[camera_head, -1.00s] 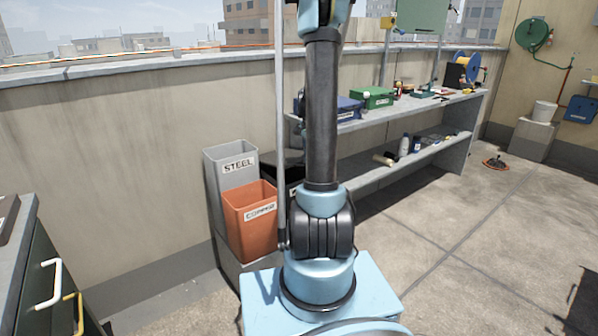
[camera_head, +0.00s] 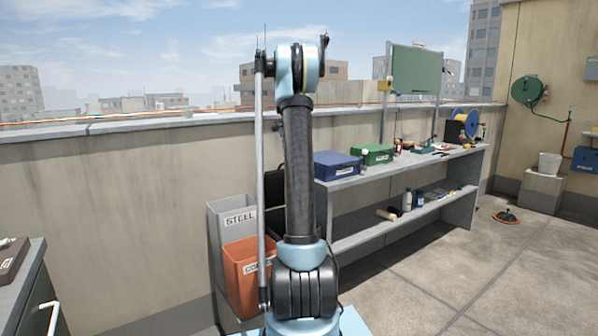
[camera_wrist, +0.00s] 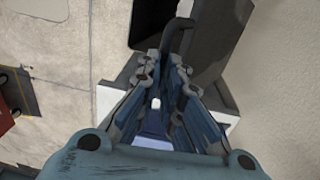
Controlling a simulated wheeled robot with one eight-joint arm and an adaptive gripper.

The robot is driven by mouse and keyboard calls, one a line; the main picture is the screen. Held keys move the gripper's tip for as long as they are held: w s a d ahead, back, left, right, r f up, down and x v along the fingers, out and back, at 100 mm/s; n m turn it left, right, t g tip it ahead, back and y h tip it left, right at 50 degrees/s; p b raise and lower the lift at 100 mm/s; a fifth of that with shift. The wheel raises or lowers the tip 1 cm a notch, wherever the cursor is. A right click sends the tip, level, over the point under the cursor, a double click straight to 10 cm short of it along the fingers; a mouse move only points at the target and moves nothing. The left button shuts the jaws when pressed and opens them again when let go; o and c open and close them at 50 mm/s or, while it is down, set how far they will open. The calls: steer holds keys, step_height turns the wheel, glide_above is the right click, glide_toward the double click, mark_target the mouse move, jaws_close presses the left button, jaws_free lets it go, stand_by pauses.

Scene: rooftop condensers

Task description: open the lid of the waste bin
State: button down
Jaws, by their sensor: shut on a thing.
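The waste bin is the dark bin behind my arm in the head view, mostly hidden; a dark upright panel (camera_head: 277,178), seemingly its lid, shows beside the STEEL bin. In the wrist view the lid (camera_wrist: 218,38) is a dark grey panel, tilted up beside a black opening (camera_wrist: 152,20) of the bin. A dark curved handle (camera_wrist: 178,35) stands out from the lid. My gripper (camera_wrist: 174,62) is shut on this handle, its fingertips at the handle's lower end. In the head view my arm hides the gripper.
A grey STEEL bin (camera_head: 230,222) and an orange COPPER bin (camera_head: 243,275) stand left of my arm. A grey workbench (camera_head: 375,235) with blue and green boxes is on the right. The parapet wall (camera_head: 110,205) runs behind. The floor at right is largely open.

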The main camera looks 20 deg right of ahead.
steer(key=w+a+r, duration=0.3)
steer(key=w, duration=0.7)
steer(key=shift+a+r, duration=0.2)
steer(key=shift+a, duration=0.1)
steer(key=c, duration=2)
jaws_free()
steer(key=o, duration=0.9)
steer(key=shift+w+f, duration=0.45)
steer(key=o, duration=0.5)
steer(key=shift+w+f, duration=0.4)
steer(key=shift+c, duration=0.2)
steer(key=shift+w+f, duration=0.4)
steer(key=shift+f, duration=0.1)
steer(key=shift+s+d+r, duration=0.25)
steer(key=shift+s+r, duration=0.5)
steer(key=shift+r, duration=0.05)
steer(key=c, duration=1)
steer(key=shift+s+r, duration=0.15)
steer(key=shift+r, duration=0.05)
steer(key=shift+c, duration=0.2)
